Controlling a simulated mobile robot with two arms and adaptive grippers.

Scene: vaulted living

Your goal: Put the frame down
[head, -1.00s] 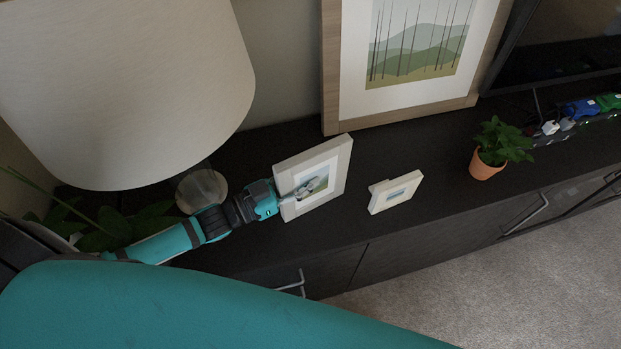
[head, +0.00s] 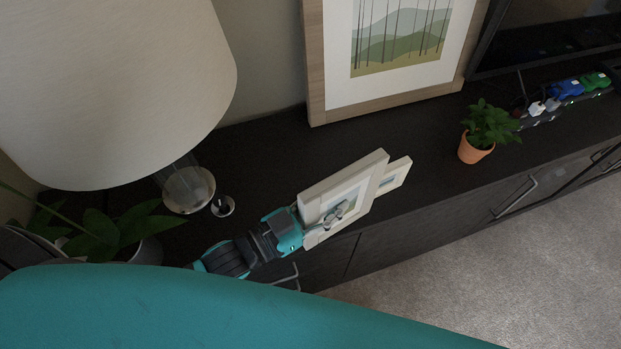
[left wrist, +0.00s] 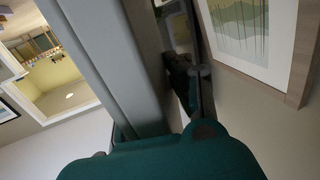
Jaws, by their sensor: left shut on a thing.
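The white picture frame (head: 358,174) is upright and tilted in the head view, above or at the front part of the dark cabinet top. My left gripper (head: 328,218) is shut on its lower left side, with the fingers over the picture face. I cannot tell whether the frame's bottom edge touches the cabinet. In the left wrist view a finger (left wrist: 195,90) shows beside a broad pale grey bar, probably the frame's edge (left wrist: 110,60). My right gripper is not in view.
A smaller cream frame (head: 396,174) stands partly hidden behind the held one. A large wooden-framed landscape (head: 316,75) leans at the wall. A potted plant (head: 475,150) is right; a lamp (head: 110,90) and small round metal item (head: 222,206) are left. The cabinet top (head: 265,150) behind is clear.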

